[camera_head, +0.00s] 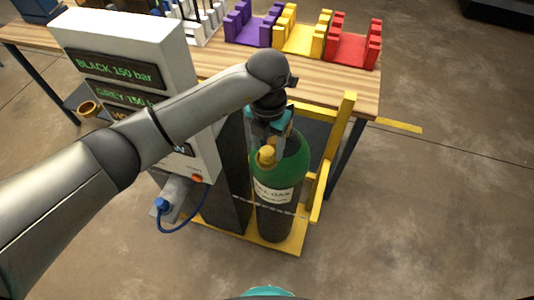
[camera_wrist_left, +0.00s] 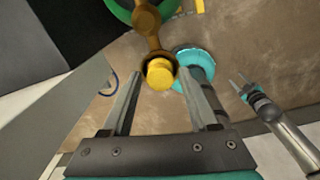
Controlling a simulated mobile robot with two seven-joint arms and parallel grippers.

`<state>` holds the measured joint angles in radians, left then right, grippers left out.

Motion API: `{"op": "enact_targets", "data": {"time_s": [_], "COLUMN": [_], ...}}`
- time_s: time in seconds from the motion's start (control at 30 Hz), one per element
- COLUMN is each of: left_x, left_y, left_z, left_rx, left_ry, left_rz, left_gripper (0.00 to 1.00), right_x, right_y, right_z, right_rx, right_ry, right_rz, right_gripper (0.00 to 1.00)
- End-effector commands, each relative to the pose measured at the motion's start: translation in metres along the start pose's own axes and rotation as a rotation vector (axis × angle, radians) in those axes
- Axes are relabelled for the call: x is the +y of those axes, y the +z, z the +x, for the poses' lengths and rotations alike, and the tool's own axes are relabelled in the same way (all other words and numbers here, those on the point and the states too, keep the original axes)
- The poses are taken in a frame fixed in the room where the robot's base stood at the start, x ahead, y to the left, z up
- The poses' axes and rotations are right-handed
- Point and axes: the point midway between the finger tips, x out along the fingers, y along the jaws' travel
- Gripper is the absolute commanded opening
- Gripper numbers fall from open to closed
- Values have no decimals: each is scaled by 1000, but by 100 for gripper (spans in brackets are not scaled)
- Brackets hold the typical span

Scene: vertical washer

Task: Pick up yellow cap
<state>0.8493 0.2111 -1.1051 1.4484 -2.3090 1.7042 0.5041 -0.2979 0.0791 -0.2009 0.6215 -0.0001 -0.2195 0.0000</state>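The yellow cap (camera_head: 266,157) is on the brass valve at the top of a green gas cylinder (camera_head: 285,165). In the left wrist view the cap (camera_wrist_left: 160,75) lies between the fingertips of my left gripper (camera_wrist_left: 160,72), with a visible gap on each side. The brass valve (camera_wrist_left: 150,35) reaches up behind it. My left gripper (camera_head: 265,138) is open, pointing down at the cylinder top in the head view; its fingertips are partly hidden there. My right gripper (camera_wrist_left: 238,82) appears in the left wrist view, fingers apart and empty, away from the cap.
A white panel (camera_head: 130,50) with pressure displays stands left of the cylinder. A yellow frame (camera_head: 325,180) is on the cylinder's right. Behind, a wooden table (camera_head: 345,85) holds purple, yellow and red racks (camera_head: 352,50). A blue hose (camera_head: 180,230) hangs below the panel. Floor in front is clear.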

Motion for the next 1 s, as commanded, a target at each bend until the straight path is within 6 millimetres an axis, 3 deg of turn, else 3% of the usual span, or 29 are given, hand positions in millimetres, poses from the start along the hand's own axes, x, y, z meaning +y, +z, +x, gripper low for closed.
{"op": "enact_targets", "data": {"time_s": [0.07, 0.5, 1.0], "left_x": [0, 0, 1], "left_y": [0, 0, 1], "left_z": [0, 0, -6], "left_rx": [0, 0, -2], "left_ry": [0, 0, 0], "left_rz": [0, -1, -1], "left_gripper": [50, 0, 0], "right_x": [0, 0, 0], "right_y": [1, 3, 4], "right_z": [0, 0, 0], "right_rx": [-2, -5, -6], "right_ry": [0, 0, 1], "right_rz": [0, 0, 1], "right_gripper": [50, 50, 50]}}
